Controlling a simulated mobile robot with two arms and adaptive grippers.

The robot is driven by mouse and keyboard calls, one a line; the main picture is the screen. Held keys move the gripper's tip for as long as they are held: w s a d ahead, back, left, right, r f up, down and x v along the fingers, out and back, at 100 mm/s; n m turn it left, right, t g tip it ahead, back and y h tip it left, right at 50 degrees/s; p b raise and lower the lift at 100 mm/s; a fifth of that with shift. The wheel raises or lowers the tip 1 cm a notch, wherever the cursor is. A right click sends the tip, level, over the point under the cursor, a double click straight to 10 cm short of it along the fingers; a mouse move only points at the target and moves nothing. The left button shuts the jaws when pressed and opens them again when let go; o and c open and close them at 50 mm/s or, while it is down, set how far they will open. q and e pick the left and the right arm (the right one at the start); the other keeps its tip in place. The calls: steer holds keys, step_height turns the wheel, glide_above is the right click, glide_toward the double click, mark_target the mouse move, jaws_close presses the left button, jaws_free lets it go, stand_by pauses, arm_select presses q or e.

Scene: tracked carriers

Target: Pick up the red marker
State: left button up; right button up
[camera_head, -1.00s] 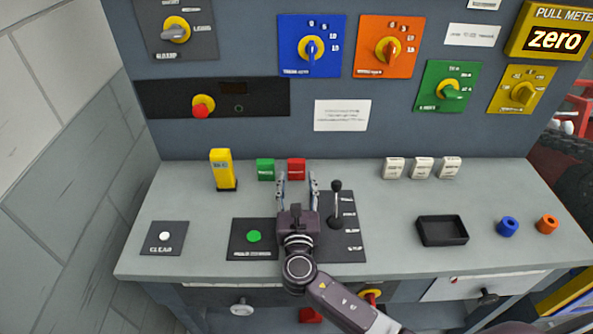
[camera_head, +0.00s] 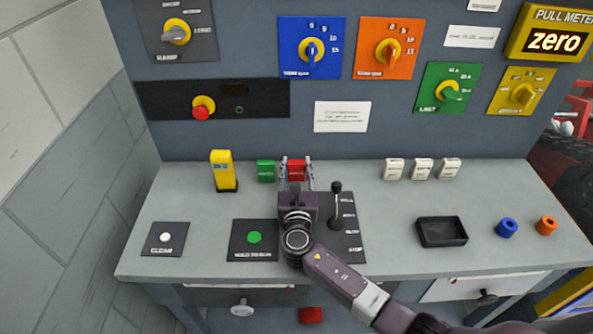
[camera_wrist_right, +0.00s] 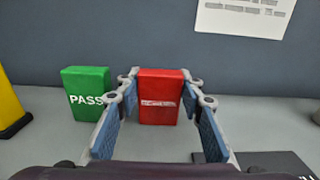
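The red marker (camera_head: 297,170) is a small upright block with a white label, standing at the back of the bench. It also shows in the right wrist view (camera_wrist_right: 160,98). My right gripper (camera_head: 297,162) is open, with one finger on each side of the red marker. In the wrist view its fingertips (camera_wrist_right: 160,82) frame the block, with a small gap on the right; on the left the fingertip is very close, and I cannot tell whether it touches. My left gripper is not in view.
A green PASS block (camera_head: 265,170) stands close left of the red marker. A yellow device (camera_head: 223,171) is farther left. A lever (camera_head: 337,205) rises right of my right gripper. White blocks (camera_head: 422,168), a black tray (camera_head: 442,231) and two rings stand to the right. The panel wall is behind.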

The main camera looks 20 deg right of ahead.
steer(key=shift+c, duration=1)
